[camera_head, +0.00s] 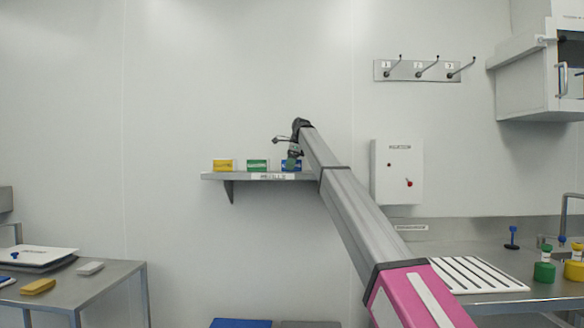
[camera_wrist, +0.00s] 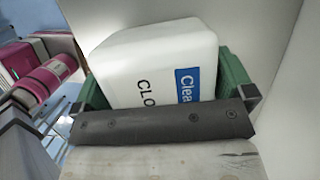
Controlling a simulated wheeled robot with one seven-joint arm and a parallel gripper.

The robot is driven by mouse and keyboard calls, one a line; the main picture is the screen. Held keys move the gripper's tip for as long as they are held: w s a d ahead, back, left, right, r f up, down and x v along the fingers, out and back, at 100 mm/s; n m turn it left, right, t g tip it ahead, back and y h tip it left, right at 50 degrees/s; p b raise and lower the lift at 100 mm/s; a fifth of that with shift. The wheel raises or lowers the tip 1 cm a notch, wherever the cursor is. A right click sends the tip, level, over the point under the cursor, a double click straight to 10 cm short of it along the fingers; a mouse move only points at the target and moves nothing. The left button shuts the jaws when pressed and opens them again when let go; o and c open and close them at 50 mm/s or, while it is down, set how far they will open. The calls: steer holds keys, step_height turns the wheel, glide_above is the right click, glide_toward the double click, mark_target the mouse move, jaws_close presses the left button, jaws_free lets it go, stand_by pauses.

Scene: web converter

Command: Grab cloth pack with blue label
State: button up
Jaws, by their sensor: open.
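The cloth pack with the blue label (camera_head: 298,168) sits at the right end of the wall shelf, partly hidden by my gripper (camera_head: 291,162). In the wrist view, the white pack (camera_wrist: 135,62) fills the middle, with black lettering and a blue label (camera_wrist: 187,84) on its face. My gripper (camera_wrist: 166,84) is open, with a green finger on the left and right sides of the pack. I cannot tell whether the fingers touch it. The pack's lower part is hidden behind the dark gripper bar.
The wall is close behind. A white control box (camera_head: 397,165) hangs right of the shelf, with hooks (camera_head: 420,69) above it.

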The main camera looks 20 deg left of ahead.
steer(key=shift+f, duration=0.2)
stand_by(0.4)
steer(key=c, duration=0.8)
steer(key=shift+r, duration=0.15)
